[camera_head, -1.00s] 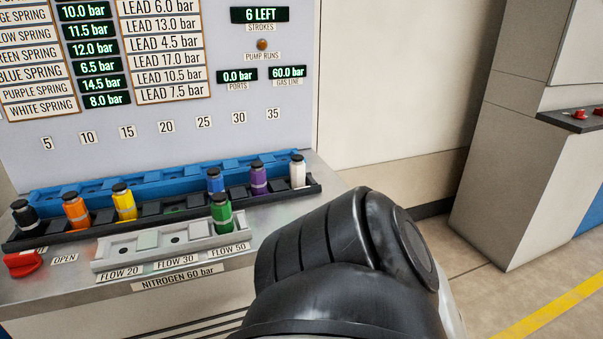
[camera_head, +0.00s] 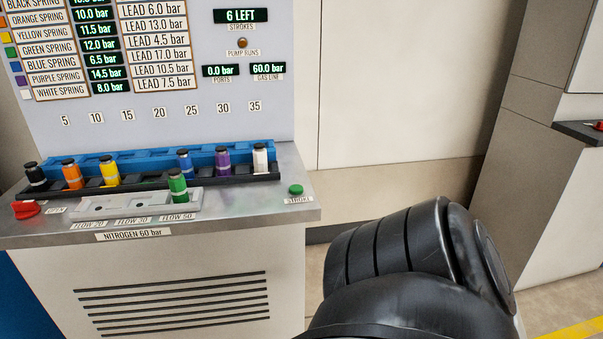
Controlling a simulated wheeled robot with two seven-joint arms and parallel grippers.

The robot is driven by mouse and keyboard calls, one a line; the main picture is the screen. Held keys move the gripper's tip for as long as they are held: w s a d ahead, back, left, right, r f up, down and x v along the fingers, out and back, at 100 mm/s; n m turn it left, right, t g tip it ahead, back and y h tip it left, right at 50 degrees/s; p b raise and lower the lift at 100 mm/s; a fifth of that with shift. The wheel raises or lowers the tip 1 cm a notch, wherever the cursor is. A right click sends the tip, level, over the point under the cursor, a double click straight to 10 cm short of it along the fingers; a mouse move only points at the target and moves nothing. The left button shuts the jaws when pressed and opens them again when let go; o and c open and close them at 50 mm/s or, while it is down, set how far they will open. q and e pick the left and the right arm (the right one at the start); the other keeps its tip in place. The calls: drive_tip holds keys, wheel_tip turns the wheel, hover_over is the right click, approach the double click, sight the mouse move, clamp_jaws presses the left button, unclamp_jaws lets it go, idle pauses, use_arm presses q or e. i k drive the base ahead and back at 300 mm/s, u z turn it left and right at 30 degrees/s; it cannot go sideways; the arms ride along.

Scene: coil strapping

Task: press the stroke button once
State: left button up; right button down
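The green stroke button (camera_head: 296,189) sits at the right end of the grey steel bench top (camera_head: 262,208), with a STROKE label (camera_head: 299,200) just below it. Nothing covers the button. The strokes display (camera_head: 240,15) on the panel reads 6 LEFT. A large black rounded part of my own arm fills the lower right of the view, right of and below the button. Neither of my grippers shows in the view.
Coloured cartridges stand in a black rack (camera_head: 135,184) with a blue rack behind it. The green cartridge (camera_head: 177,187) stands in the white flow block (camera_head: 125,205) at FLOW 50. A red valve handle (camera_head: 25,209) is at the bench's left. The bench around the button is clear.

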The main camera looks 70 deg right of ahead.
sight(294, 190)
drive_tip(key=z, duration=1.55)
drive_tip(key=i, duration=0.5)
drive_tip(key=u, duration=0.05)
